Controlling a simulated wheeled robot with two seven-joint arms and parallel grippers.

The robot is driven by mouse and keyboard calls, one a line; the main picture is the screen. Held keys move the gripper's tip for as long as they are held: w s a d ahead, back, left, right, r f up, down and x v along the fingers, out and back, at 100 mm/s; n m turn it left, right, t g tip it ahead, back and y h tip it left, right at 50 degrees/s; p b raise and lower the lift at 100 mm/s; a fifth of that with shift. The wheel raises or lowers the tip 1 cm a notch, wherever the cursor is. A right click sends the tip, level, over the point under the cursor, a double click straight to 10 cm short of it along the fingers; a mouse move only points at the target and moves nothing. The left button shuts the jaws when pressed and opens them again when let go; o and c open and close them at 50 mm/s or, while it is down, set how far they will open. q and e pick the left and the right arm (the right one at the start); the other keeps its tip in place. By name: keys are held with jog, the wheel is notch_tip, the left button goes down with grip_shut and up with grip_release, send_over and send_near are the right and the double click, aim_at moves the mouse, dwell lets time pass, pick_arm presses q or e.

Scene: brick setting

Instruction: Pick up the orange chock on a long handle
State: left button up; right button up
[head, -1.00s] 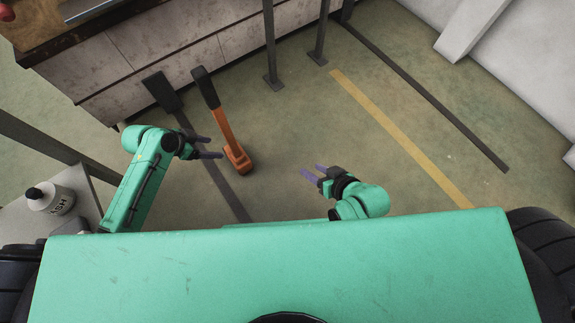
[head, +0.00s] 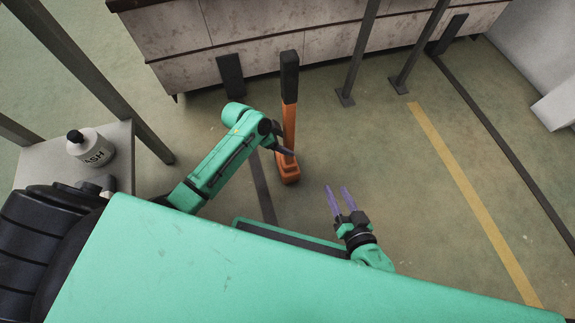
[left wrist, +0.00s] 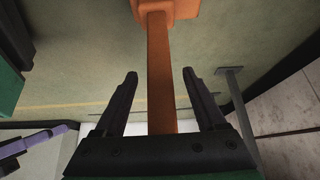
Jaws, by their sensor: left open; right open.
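The orange chock (head: 287,172) rests on the floor, and its long handle (head: 289,125) stands up from it, orange below with a black grip at the top. My left gripper (head: 284,151) is at the lower part of the handle in the head view, which partly hides its fingers. In the left wrist view the orange handle (left wrist: 162,75) runs between the two open fingers of my left gripper (left wrist: 160,80), with a gap on each side; the chock (left wrist: 168,8) is at the top edge. My right gripper (head: 340,188) is open and empty, to the right of the chock.
A cabinet (head: 240,35) stands behind the handle, with grey metal posts (head: 362,50) at its front. A small table (head: 122,150) with a white bottle (head: 91,148) is at the left. The floor to the right is clear, with a yellow line (head: 470,195).

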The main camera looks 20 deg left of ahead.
pick_arm(q)
jog(key=shift+r, duration=0.1)
jog(key=shift+c, duration=0.6)
grip_shut()
dwell(0.6)
jog(key=shift+w+r, duration=0.1)
jog(key=shift+r, duration=0.05)
